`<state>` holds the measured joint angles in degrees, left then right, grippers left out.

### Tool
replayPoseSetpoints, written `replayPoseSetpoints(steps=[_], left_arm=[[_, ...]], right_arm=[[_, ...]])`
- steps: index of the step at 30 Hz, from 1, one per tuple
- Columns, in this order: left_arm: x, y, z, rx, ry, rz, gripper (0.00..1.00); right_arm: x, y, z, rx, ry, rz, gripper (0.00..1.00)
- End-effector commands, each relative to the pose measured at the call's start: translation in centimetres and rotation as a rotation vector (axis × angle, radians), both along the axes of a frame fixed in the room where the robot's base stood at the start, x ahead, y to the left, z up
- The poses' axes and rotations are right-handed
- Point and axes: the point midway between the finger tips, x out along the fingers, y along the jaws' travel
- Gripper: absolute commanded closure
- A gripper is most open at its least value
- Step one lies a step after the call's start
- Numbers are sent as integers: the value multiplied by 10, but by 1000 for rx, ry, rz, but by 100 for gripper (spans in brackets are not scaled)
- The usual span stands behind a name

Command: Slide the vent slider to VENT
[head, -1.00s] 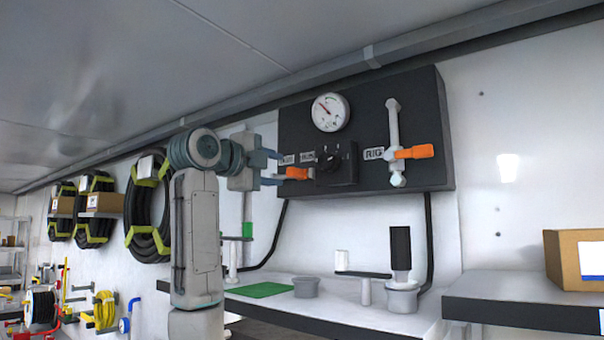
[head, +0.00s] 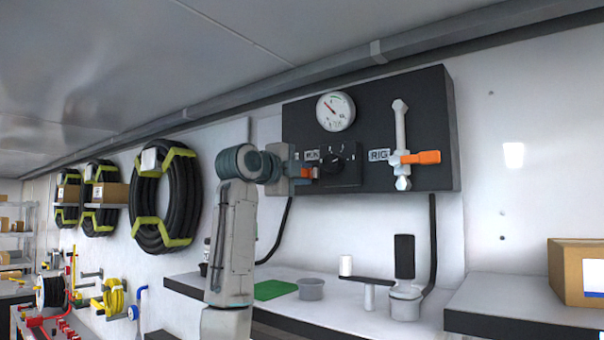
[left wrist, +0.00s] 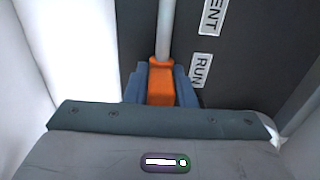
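The vent slider's orange handle (head: 307,173) is on the left part of the dark panel (head: 380,120), beside the RUN label (head: 312,155). The VENT label is hidden behind the gripper in the head view. My right gripper is in neither view.
A black knob (head: 342,163) is just right of the handle. A gauge (head: 335,111) and an orange-handled RIG valve (head: 420,157) are on the same panel. A shelf below holds a grey cup (head: 311,289) and a green mat (head: 275,290).

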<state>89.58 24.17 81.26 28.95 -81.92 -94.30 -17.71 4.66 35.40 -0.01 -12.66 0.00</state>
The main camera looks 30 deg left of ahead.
Motion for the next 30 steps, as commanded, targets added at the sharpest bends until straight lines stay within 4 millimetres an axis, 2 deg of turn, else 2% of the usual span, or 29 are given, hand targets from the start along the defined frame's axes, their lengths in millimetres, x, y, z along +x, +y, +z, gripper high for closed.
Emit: replayPoseSetpoints(steps=[1,3,9,18,28,29,30], left_arm=[[0,0,0,0,0,0,88],[0,0,0,0,0,0,100],[0,3,0,-1,1,1,100],[4,51,1,-2,1,1,100],[4,55,1,0,-2,3,100],[4,55,2,0,-2,3,74],[4,55,2,0,-2,3,67]], right_arm=[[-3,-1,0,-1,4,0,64],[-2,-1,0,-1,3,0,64],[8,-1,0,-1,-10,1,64],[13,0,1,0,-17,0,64],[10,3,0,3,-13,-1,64],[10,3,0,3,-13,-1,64],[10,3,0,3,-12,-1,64]])
